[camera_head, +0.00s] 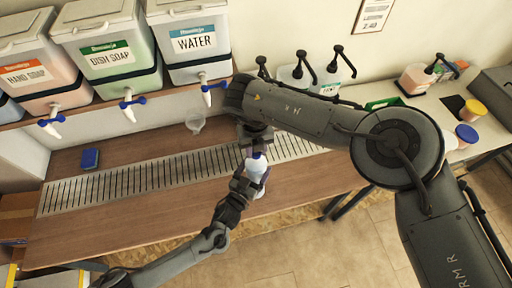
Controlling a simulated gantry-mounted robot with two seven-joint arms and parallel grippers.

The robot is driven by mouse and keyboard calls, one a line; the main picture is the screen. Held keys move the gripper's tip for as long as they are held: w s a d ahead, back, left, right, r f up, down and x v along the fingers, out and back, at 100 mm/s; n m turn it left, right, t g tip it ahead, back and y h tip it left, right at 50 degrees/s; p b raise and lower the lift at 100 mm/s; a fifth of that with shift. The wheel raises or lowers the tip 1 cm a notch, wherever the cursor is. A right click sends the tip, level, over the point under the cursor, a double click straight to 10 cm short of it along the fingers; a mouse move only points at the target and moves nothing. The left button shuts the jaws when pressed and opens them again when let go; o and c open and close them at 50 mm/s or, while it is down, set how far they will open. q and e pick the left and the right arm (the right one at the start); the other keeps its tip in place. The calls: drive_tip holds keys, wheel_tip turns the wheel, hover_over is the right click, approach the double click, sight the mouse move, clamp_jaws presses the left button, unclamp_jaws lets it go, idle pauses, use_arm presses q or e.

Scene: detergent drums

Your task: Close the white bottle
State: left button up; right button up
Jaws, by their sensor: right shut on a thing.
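The white bottle (257,170) stands near the front edge of the wooden counter, between my two grippers, and is partly hidden by them. My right gripper (257,150) points down from above and is shut at the bottle's top, apparently on its cap; the cap itself is mostly hidden by the jaws. My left gripper (247,183) comes in from the lower left and its fingers are against or beside the bottle's body. The fingers overlap the bottle, so I cannot tell how firmly they are closed.
Large dispensers labelled hand soap (28,75), dish soap (110,58) and water (193,42) stand on a shelf at the back left. A clear funnel-like cup (195,122) and a blue sponge (90,158) are on the counter. Pump bottles (330,78) stand behind my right arm.

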use_arm(q)
clamp_jaws()
use_arm(e)
drive_tip(key=shift+f, duration=0.1)
drive_tip(key=m, duration=0.5)
drive_tip(key=shift+a+m, duration=0.1)
drive_tip(key=shift+m, duration=0.3)
drive_tip(key=m, duration=1.7)
drive_tip(key=shift+w, duration=0.15)
drive_tip(key=m, duration=1.9)
drive_tip(key=shift+d, duration=0.2)
drive_tip(key=o, duration=1)
drive_tip(key=shift+f, duration=0.1)
